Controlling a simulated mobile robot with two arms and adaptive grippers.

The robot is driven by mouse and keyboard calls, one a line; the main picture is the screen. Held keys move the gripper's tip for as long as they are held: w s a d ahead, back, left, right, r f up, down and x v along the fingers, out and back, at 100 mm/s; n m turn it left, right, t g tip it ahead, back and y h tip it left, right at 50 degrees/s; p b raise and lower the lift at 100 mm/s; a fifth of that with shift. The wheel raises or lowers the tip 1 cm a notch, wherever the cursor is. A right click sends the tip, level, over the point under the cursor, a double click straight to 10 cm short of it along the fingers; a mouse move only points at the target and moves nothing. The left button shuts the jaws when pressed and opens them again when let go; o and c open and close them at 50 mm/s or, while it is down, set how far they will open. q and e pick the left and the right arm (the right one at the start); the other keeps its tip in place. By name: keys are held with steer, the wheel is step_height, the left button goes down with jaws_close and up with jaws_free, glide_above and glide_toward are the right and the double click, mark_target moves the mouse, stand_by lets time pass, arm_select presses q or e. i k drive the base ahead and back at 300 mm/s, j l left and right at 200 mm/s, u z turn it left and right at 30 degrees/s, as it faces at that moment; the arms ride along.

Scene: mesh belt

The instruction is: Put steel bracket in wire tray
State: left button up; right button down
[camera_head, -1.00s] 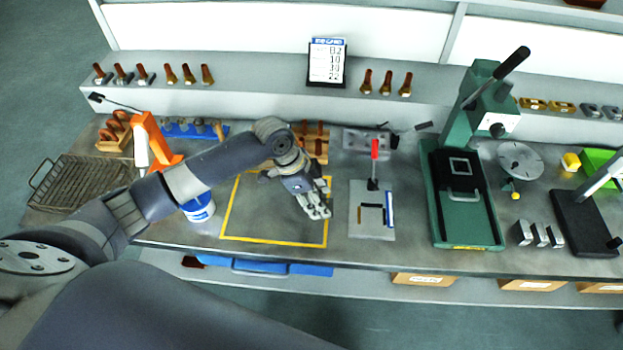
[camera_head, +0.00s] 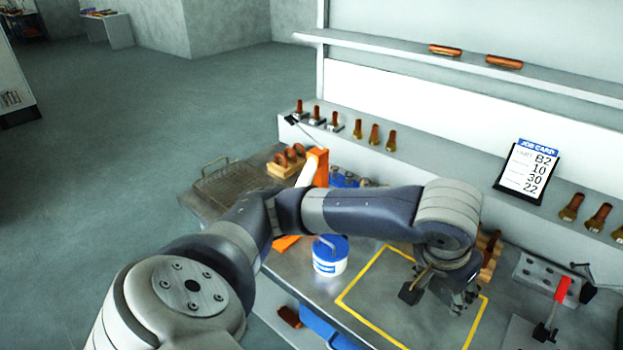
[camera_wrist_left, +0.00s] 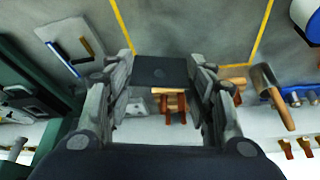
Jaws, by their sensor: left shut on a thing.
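The steel bracket (camera_wrist_left: 160,72) is a dark grey plate held between the fingers of my left gripper (camera_wrist_left: 162,82) in the left wrist view. In the head view my left gripper (camera_head: 446,290) is over the yellow-outlined area of the bench, shut on the bracket (camera_head: 411,293), which shows as a small dark piece. The wire tray (camera_head: 228,184) is a mesh basket with a wire handle at the bench's far left end, well left of the gripper. My left arm covers part of its near side. My right gripper is not in view.
A white-and-blue tub (camera_head: 330,262) and an orange stand (camera_head: 318,168) are between gripper and tray. A wooden rack (camera_head: 284,168) stands beside the tray. A red-handled clamp (camera_head: 556,300) is at right. The yellow-outlined area (camera_head: 385,310) looks clear.

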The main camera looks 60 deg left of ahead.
mark_target(243, 193)
steer(key=k+j+u, duration=0.1)
steer(key=j+u, duration=0.25)
steer(key=j, duration=0.5)
steer(key=j+u, duration=0.4)
steer(key=j, duration=0.45)
steer(key=i+j+u, duration=0.1)
steer(key=j+u, duration=0.25)
steer(key=j, duration=0.45)
